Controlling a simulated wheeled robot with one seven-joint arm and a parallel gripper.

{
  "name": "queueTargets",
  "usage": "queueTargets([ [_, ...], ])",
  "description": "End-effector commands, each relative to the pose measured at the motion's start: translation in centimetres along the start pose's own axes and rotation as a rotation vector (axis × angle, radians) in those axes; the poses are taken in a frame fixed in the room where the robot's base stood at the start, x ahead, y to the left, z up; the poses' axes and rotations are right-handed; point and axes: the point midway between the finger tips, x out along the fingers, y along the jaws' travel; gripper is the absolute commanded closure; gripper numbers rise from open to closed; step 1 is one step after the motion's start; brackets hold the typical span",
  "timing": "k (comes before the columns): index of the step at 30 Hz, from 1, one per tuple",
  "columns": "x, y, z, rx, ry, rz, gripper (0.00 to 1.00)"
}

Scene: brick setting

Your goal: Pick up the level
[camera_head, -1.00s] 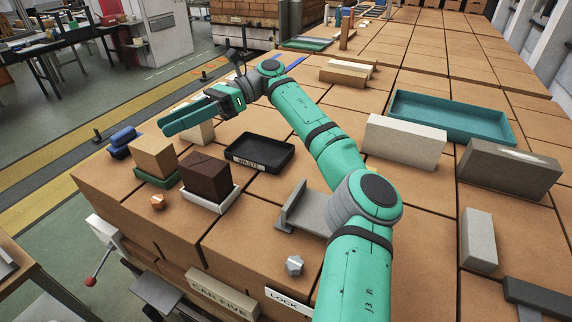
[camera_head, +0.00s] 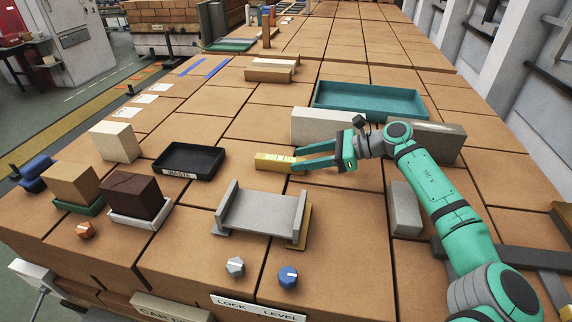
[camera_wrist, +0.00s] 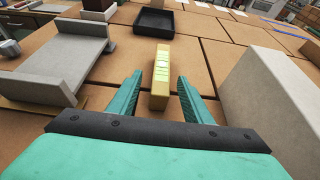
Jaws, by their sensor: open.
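The level (camera_head: 273,162) is a short yellow bar with pale greenish windows along its upper face, on the brown block-topped surface left of my gripper. My gripper (camera_head: 300,158) is open, its teal fingers pointing left at the level's right end. In the wrist view the level (camera_wrist: 161,70) lies lengthwise ahead. Its near end shows between the two open fingers (camera_wrist: 160,88), with a visible gap on each side. I cannot tell the height of the fingers above the surface.
A grey channel-shaped stand (camera_head: 262,212) is in front of the level. A black tray (camera_head: 190,175) lies left. A pale block (camera_head: 318,125) and teal tray (camera_head: 368,112) are behind; in the wrist view a large pale block (camera_wrist: 265,115) is close right.

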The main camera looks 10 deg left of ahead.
Motion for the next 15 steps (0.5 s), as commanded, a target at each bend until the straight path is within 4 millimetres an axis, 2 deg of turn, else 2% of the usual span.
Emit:
queueTargets([
  [3,1.6,0.0,0.1,-0.001,0.0,0.003,0.55],
  [11,3.0,0.0,0.0,0.0,0.0,0.003,0.55],
  [15,4.5,-0.1,-0.2,0.001,0.001,0.003,0.55],
])
